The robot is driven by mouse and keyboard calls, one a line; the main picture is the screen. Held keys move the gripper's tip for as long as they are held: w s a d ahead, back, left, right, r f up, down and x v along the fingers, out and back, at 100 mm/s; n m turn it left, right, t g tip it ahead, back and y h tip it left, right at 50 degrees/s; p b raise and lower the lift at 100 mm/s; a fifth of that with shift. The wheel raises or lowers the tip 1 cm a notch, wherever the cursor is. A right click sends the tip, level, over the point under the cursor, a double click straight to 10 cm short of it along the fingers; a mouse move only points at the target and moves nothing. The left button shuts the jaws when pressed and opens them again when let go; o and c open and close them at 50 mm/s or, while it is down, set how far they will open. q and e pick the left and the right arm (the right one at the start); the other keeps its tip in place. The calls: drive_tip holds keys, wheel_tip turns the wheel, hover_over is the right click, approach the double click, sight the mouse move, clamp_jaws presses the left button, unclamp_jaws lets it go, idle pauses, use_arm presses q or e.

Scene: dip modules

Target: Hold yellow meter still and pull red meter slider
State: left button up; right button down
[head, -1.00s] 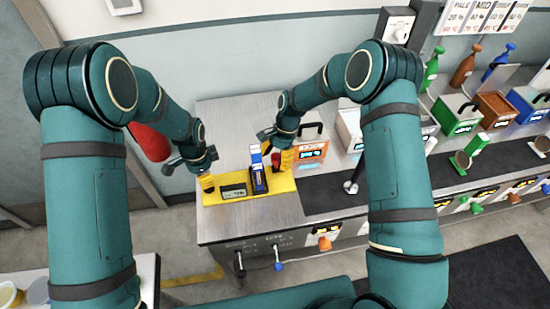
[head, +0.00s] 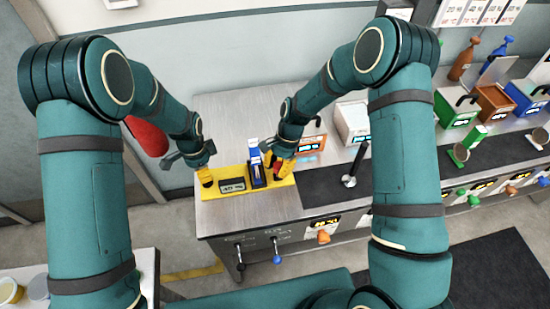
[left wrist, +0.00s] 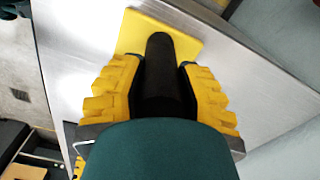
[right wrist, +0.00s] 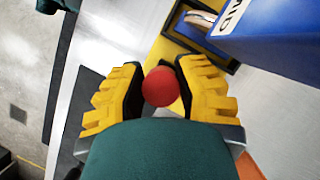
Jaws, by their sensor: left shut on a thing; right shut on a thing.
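The yellow meter base (head: 226,193) lies flat on the grey counter and carries a dark display (head: 232,185) and an upright blue module (head: 257,172). My left gripper (head: 206,178) is at the base's left end. In the left wrist view it is shut on a black rounded grip (left wrist: 160,75) that stands over the yellow plate (left wrist: 185,38). My right gripper (head: 274,165) is just right of the blue module. In the right wrist view its fingers are shut on the red slider knob (right wrist: 159,87), close to the blue module (right wrist: 275,45).
A dark mat (head: 330,184) with a black post (head: 356,160) lies right of the base. An orange box (head: 311,143) and a white box (head: 352,122) stand behind. Bare counter (head: 250,212) is free in front. A red rounded object (head: 147,136) is behind my left arm.

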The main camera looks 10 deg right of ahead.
drive_tip(key=shift+s+f, duration=0.1)
drive_tip(key=shift+s, duration=0.15)
drive_tip(key=c, duration=0.6)
unclamp_jaws()
drive_tip(key=shift+w, duration=0.1)
drive_tip(key=v, duration=1.2)
use_arm(q)
drive_tip(key=o, duration=1.2)
